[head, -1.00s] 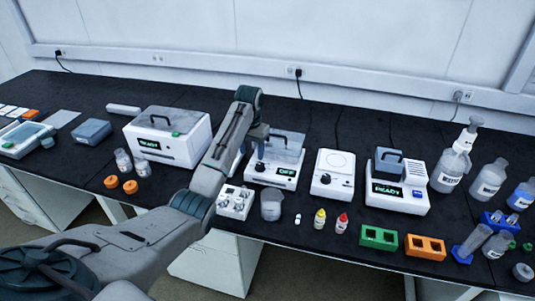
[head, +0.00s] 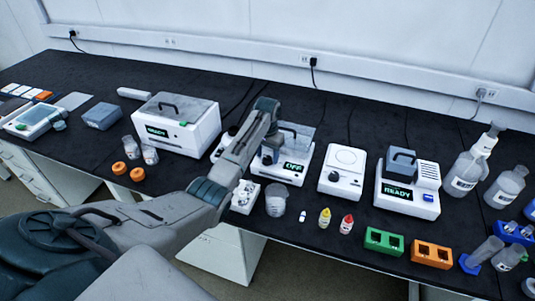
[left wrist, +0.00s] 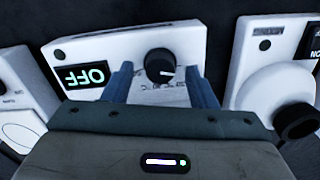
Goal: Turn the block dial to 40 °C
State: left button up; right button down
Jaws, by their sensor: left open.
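The white block unit (head: 291,176) with a clear lid stands at mid-bench in the head view, its display reading OFF. Its black dial (left wrist: 159,66) shows in the left wrist view, with a white pointer mark and a printed scale beside it too small to read. My left gripper (left wrist: 162,82) is open, with one blue-grey finger on each side of the dial in that picture. Gaps show between the fingers and the dial; I cannot tell the height above it. In the head view my left arm partly covers the unit. My right gripper is not in view.
A white plate unit with a knob (head: 342,172) stands close to the right, and a unit reading READY (head: 409,190) beyond it. A small white rack (head: 244,197) and a clear beaker (head: 275,200) stand in front. Dropper bottles (head: 325,218) stand near the front edge.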

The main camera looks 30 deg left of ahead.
pick_arm(q)
jog(key=shift+s+f, duration=0.1)
jog(key=shift+f, duration=0.2)
jog(key=shift+c, duration=0.9)
jog(key=c, duration=0.8)
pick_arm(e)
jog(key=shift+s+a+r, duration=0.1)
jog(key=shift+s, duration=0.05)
